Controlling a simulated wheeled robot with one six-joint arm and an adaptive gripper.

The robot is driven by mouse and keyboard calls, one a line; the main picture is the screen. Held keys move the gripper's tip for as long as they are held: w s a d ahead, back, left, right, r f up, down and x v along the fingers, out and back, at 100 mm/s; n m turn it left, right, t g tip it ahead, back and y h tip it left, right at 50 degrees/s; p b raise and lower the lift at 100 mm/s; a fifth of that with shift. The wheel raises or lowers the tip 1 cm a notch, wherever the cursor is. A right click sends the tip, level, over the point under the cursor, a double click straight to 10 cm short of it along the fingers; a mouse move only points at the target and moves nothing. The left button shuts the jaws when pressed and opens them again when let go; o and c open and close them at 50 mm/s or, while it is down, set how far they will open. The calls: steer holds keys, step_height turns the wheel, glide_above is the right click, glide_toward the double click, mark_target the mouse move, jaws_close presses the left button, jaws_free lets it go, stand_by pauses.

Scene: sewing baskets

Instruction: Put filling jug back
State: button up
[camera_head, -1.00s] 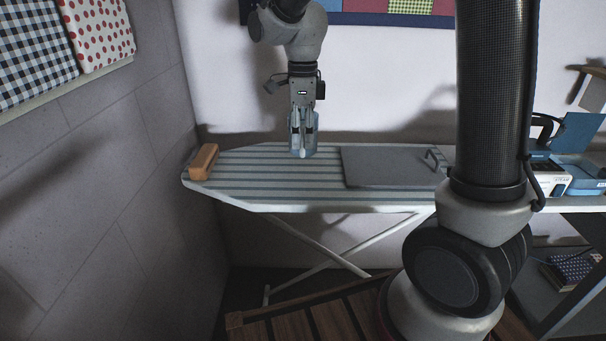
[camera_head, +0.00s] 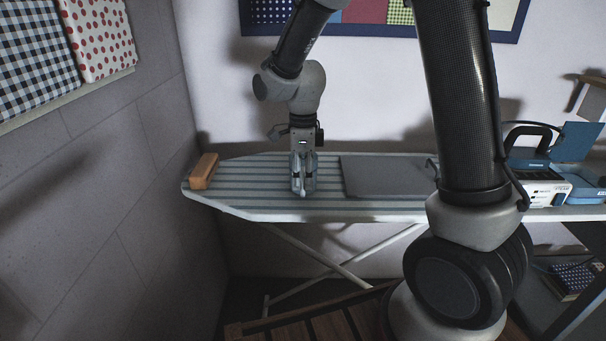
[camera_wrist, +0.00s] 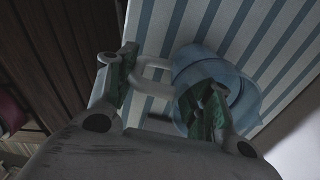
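The filling jug (camera_head: 312,185) is translucent blue with a pale handle. In the head view it is at the front middle of the striped ironing board (camera_head: 245,185), partly hidden by my gripper (camera_head: 302,187), which points down. In the wrist view the jug (camera_wrist: 243,90) shows its round opening, with its handle (camera_wrist: 150,76) toward the left finger. Whether the jug's base touches the board is hard to see.
An orange-brown block (camera_head: 203,171) lies at the board's left end. A flat grey plate (camera_head: 385,176) lies to the right of the jug. Striped board surface is free left of the jug.

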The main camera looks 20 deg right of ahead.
steer(key=o, duration=0.4)
steer(key=shift+c, duration=0.2)
step_height(320, 180, up, 12)
steer(key=s+d+r+n+t, duration=0.2)
steer(key=s+d+r+n, duration=0.1)
steer(key=s+d+n, duration=0.5)
steer(key=s+d+r+n+t, duration=0.2)
steer(key=s+d+n, duration=0.6)
steer(key=s+n, duration=0.5)
steer(key=shift+s+d+r+n+t, duration=0.25)
steer(key=shift+r+n+t, duration=0.05)
steer(key=shift+r+t, duration=0.15)
